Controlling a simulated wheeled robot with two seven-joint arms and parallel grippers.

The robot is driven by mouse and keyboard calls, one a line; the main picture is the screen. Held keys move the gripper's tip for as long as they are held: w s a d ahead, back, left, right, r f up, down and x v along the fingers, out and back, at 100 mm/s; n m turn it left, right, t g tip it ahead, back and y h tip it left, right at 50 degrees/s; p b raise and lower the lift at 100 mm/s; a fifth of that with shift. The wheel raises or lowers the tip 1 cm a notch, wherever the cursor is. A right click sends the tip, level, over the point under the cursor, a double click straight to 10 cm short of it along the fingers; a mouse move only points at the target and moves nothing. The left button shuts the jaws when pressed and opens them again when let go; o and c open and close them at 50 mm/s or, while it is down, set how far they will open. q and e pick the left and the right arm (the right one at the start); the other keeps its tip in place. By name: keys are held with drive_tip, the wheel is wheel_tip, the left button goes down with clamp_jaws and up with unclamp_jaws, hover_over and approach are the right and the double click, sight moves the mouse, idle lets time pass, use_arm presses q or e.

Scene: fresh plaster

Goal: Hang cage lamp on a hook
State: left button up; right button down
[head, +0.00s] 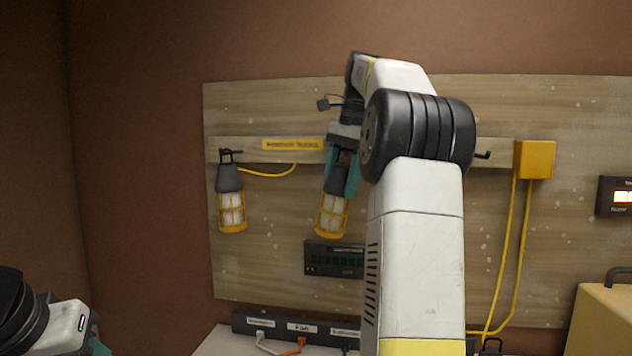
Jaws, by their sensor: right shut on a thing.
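My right gripper (343,178) is in front of the board and is shut on a cage lamp (332,215). This lamp has a yellow cage and hangs slightly tilted below the teal fingers. The gripper hides its top, and I cannot tell whether it touches a hook. A second cage lamp (231,205), with a dark cap, hangs from a black hook (230,152) at the left end of the pale rail (400,150). Another black hook tip (483,155) shows bare at the right. Only a teal edge of my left gripper (95,345) shows at lower left; its jaws are hidden.
A wooden board (560,120) covers the wall. A yellow box (534,160) with cables sits at the rail's right end. A dark panel (330,258) is below the held lamp. A power strip (270,325) lies below; a yellow case (605,320) stands at lower right.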

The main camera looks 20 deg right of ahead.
sight(340, 165)
drive_tip(key=shift+c, duration=1.5)
unclamp_jaws()
drive_tip(key=shift+r, duration=0.1)
drive_tip(key=shift+a+v, duration=0.1)
drive_tip(key=shift+v, duration=0.6)
drive_tip(key=shift+a+v, duration=0.15)
drive_tip(key=shift+v, duration=0.55)
drive_tip(key=shift+a+r, duration=0.1)
drive_tip(key=shift+r, duration=0.3)
drive_tip(key=s+a+r, duration=0.1)
drive_tip(key=s+a, duration=0.7)
drive_tip(key=s, duration=0.6)
drive_tip(key=s+a+f+n+t, duration=0.1)
drive_tip(key=s+a+f+n, duration=0.1)
drive_tip(key=f+n, duration=0.3)
drive_tip(key=s+a+f+n+t, duration=0.2)
drive_tip(key=f+n, duration=0.3)
drive_tip(key=f, duration=0.6)
drive_tip(key=s+a+f+n+t, duration=0.2)
drive_tip(key=a+f+n, duration=0.2)
drive_tip(key=f, duration=0.4)
drive_tip(key=shift+a+n, duration=0.3)
drive_tip(key=shift+n, duration=0.6)
